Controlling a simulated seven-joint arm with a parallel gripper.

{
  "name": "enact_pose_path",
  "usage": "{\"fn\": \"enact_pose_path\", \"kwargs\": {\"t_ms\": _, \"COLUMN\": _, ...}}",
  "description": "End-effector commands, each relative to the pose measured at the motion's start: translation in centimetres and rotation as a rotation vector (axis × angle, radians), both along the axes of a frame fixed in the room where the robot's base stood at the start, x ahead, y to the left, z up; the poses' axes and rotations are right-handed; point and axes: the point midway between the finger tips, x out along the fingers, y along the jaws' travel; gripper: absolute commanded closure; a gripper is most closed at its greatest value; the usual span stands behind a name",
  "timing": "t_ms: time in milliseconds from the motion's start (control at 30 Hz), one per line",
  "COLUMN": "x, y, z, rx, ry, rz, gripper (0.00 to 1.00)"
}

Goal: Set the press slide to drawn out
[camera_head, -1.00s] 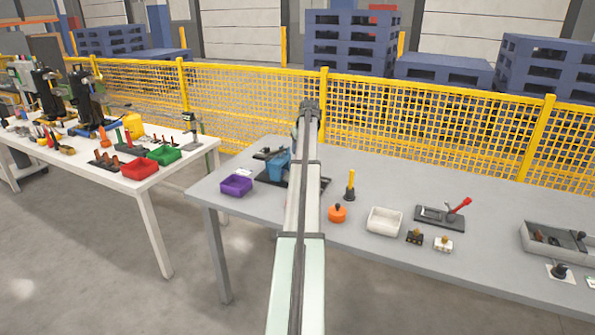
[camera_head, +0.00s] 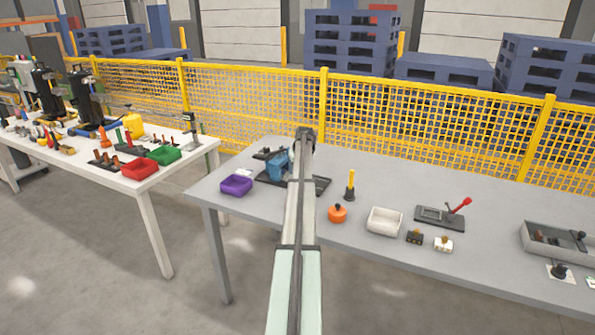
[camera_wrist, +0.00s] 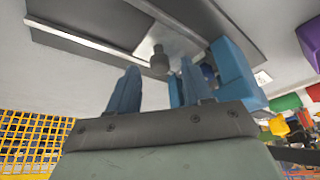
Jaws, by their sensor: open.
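The press (camera_head: 279,164) has a blue body on a dark base plate, partly hidden behind my arm on the grey table. In the wrist view its blue body (camera_wrist: 231,68) stands right of my fingers. A bright metal slide plate (camera_wrist: 181,44) lies on the dark base there, with a grey knob (camera_wrist: 158,62) standing on it. My gripper (camera_wrist: 158,78) is open, its two blue fingers pointing towards the knob. The knob shows between the fingertips in the picture; I cannot tell whether it is between them in depth. In the head view my gripper (camera_head: 305,134) is seen from behind, its fingers hidden.
A purple bin (camera_head: 236,185) stands left of the press. An orange round piece (camera_head: 337,214), a yellow-handled tool (camera_head: 351,185) and a white bin (camera_head: 384,221) are to the right. A yellow mesh fence (camera_head: 420,115) runs behind the table.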

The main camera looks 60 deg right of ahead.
Motion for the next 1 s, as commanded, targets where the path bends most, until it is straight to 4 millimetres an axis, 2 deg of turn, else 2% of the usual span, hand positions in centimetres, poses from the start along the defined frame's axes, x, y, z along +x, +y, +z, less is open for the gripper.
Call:
{"fn": "enact_pose_path", "kwargs": {"t_ms": 200, "x": 0.28, "y": -0.26, "z": -0.95, "rx": 0.000, "ry": 0.000, "rz": 0.000, "gripper": 0.50}}
{"fn": "enact_pose_path", "kwargs": {"t_ms": 467, "x": 0.30, "y": -0.26, "z": -1.00, "rx": 0.000, "ry": 0.000, "rz": 0.000, "gripper": 0.50}}
{"fn": "enact_pose_path", "kwargs": {"t_ms": 1000, "x": 0.30, "y": -0.26, "z": -0.97, "rx": 0.000, "ry": 0.000, "rz": 0.000, "gripper": 1.00}}
